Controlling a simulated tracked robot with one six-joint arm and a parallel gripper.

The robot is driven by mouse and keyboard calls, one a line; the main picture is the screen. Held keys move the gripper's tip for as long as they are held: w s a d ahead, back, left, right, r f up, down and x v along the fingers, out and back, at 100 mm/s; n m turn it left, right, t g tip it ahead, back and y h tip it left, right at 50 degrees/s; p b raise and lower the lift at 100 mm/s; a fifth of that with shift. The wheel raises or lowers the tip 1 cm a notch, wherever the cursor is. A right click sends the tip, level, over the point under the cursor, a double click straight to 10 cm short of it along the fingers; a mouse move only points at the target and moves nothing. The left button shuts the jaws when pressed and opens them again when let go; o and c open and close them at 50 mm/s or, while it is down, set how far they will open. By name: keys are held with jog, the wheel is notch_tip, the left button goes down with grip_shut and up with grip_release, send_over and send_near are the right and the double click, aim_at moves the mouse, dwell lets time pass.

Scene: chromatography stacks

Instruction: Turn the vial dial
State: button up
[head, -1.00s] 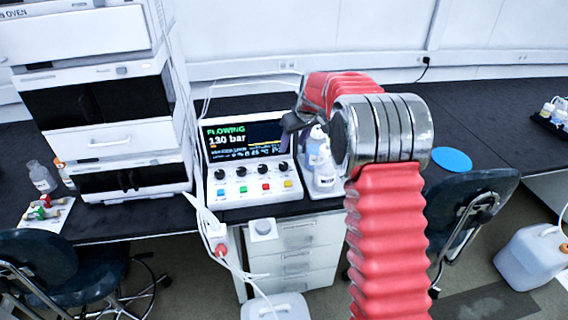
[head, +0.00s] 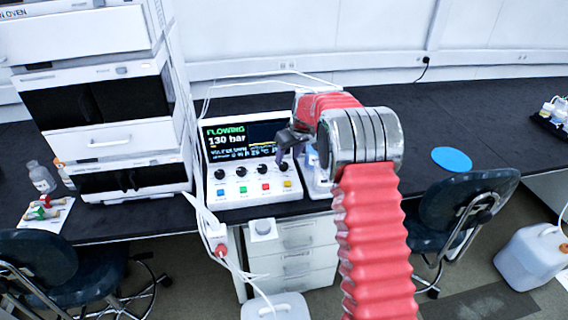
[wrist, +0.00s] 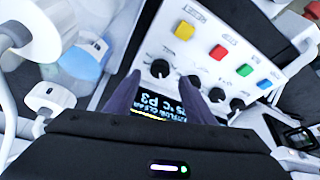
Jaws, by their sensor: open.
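The control panel (head: 211,199) is a white sloped console with a lit screen (head: 240,140) reading "FLOWING" and "130 bar". Below the screen is a row of several black dials, with coloured buttons under them. I cannot read which dial is labelled vial. The rightmost dial (head: 284,167) sits above the yellow button (head: 287,184). In the wrist view this dial (wrist: 160,68) is just beyond and between my fingertips. My gripper (head: 285,153) is open and empty over the screen's right side. In the wrist view, my gripper (wrist: 165,86) partly covers the second dial (wrist: 192,82).
White-capped bottles (wrist: 82,60) stand close beside the panel. White instrument stacks (head: 110,100) rise to the left. A blue disc (head: 451,159) lies on the open black bench (head: 500,120) to the right. White tubes (head: 204,215) hang over the bench front.

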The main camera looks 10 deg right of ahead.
aim_at(283, 165)
jog(key=shift+x, duration=2.65)
jog(key=shift+c, duration=0.7)
jog(key=shift+a, duration=0.1)
jog(key=c, duration=0.9)
